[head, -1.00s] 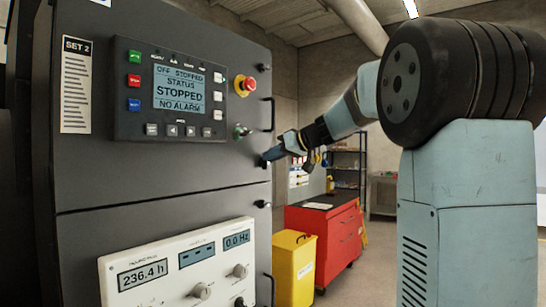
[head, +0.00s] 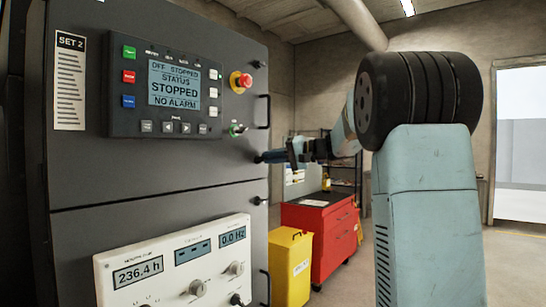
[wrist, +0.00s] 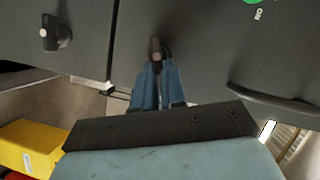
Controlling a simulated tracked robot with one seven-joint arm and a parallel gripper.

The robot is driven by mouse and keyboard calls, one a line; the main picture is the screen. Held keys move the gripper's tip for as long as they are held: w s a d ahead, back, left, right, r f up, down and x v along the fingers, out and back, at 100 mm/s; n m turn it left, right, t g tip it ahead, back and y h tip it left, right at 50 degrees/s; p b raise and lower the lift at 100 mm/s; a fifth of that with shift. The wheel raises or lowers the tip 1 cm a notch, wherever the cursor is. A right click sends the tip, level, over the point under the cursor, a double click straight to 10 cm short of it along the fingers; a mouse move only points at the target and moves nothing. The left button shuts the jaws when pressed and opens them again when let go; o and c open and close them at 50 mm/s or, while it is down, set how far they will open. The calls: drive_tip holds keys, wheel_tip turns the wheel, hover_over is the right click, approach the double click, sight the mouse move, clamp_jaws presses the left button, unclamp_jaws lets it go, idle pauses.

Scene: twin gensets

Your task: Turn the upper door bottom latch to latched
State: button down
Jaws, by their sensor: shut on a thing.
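The upper door (head: 160,170) of the dark grey cabinet is closed flush, with its bottom latch (head: 258,159) near the lower right corner. My gripper (head: 272,156) reaches this latch from the right, roughly level. In the wrist view the blue fingers (wrist: 158,72) are shut on the dark latch (wrist: 156,48), whose tip shows past them. The fingers hide most of the latch in the head view, and I cannot tell its exact angle there.
A black door handle (wrist: 275,105) is close to my gripper. A red emergency stop (head: 240,82) and key switch (head: 237,129) sit above. A yellow bin (head: 290,265) and red tool cabinet (head: 318,240) stand behind.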

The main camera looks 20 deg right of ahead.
drive_tip(key=shift+w+d+f+m+t+y, duration=0.1)
drive_tip(key=shift+f+m+y, duration=0.15)
drive_tip(key=shift+m, duration=0.4)
drive_tip(key=shift+s+d+f+m+t+y, duration=0.1)
drive_tip(key=shift+f+m+y, duration=0.1)
drive_tip(key=shift+m, duration=0.5)
drive_tip(key=shift+w+d+f+m+t+y, duration=0.1)
drive_tip(key=shift+f+m+y, duration=0.15)
drive_tip(key=shift+m, duration=0.4)
drive_tip(key=shift+a, duration=0.1)
drive_tip(key=c, duration=1.4)
unclamp_jaws()
drive_tip(key=shift+w, duration=0.1)
drive_tip(key=shift+c, duration=0.2)
drive_tip(key=shift+o, duration=1.2)
drive_tip(key=shift+r, duration=0.1)
drive_tip(key=v, duration=1.3)
drive_tip(key=shift+d, duration=0.35)
